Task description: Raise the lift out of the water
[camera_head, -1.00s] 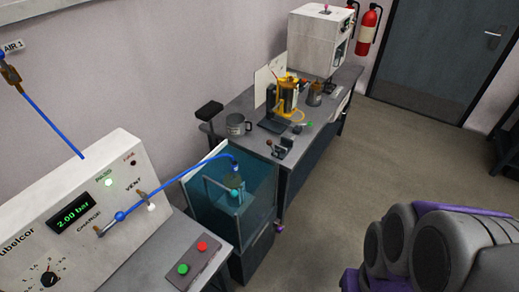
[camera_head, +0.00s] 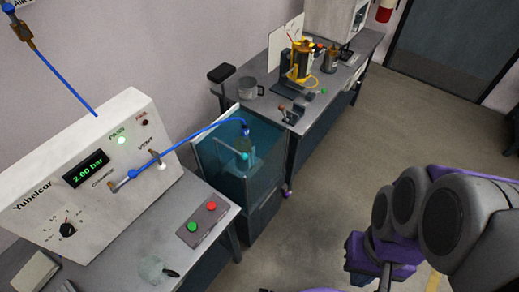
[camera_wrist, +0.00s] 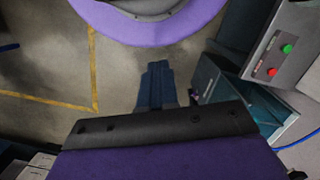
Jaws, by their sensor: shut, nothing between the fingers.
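The water tank (camera_head: 210,160) stands beside the table corner in the head view, with clear teal walls. Inside it, low in the water, is a light-blue lift frame (camera_head: 243,160) with a part on it that the blue hose (camera_head: 190,139) joins. The tank also shows at the right in the wrist view (camera_wrist: 208,82). A control box (camera_head: 203,223) with a green and a red button sits on the near table; it is also in the wrist view (camera_wrist: 276,60). My gripper (camera_wrist: 157,66) is shut and empty, over the floor left of the tank in the wrist view.
The grey pressure panel (camera_head: 110,165) reads 2.00 bar, with a green light lit. A far bench (camera_head: 275,110) holds a mug (camera_head: 247,88) and a yellow-framed device (camera_head: 300,65). The floor (camera_head: 330,190) right of the tank is clear.

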